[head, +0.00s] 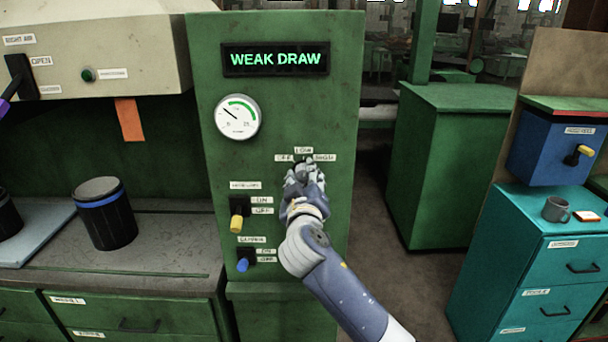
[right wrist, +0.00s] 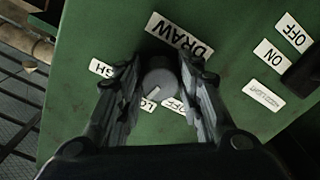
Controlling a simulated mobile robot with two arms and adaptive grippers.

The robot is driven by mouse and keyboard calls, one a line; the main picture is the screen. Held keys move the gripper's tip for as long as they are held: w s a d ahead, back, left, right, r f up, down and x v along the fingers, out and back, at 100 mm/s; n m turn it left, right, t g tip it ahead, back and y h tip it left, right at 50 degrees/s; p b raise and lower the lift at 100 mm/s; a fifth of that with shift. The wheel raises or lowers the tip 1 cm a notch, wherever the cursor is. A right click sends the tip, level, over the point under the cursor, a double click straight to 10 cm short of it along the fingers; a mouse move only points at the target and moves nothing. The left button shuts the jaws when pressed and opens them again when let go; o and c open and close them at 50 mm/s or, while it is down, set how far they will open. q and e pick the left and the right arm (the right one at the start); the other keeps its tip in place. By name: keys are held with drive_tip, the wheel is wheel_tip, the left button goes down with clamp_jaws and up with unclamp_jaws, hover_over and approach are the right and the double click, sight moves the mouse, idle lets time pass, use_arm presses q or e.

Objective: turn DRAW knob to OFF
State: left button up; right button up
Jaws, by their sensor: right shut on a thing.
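The DRAW knob (right wrist: 158,86) is a small round grey knob on the green panel (head: 285,115). In the right wrist view it sits between my right gripper's two fingers (right wrist: 160,92), which are closed on its sides. Its pale mark points toward the partly hidden LOW label (right wrist: 148,105). The OFF label (right wrist: 175,106) and HIGH label (right wrist: 102,68) are partly covered by the fingers. In the head view my right gripper (head: 302,172) covers most of the knob, below the OFF, LOW and HIGH labels. My left gripper is not in view.
The lit display (head: 275,60) reads WEAK DRAW, above a round gauge (head: 238,117). A yellow-tipped switch (head: 237,220) and a blue-tipped switch (head: 243,263) are lower left of the knob. A black container (head: 105,215) stands on the left bench.

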drive_tip(key=n+p, duration=0.1)
drive_tip(key=n, duration=0.2)
drive_tip(key=n+p, duration=0.2)
drive_tip(key=n, duration=0.1)
drive_tip(key=shift+d+r, duration=0.1)
drive_tip(key=shift+r, duration=0.1)
drive_tip(key=n+p, duration=0.2)
drive_tip(key=n, duration=0.2)
drive_tip(key=shift+n+p, duration=0.3)
drive_tip(key=shift+p, duration=0.1)
drive_tip(key=shift+f+n, duration=0.15)
drive_tip(key=shift+n, duration=0.15)
drive_tip(key=o, duration=1.1)
drive_tip(key=shift+c, duration=0.2)
drive_tip(key=s, duration=1.2)
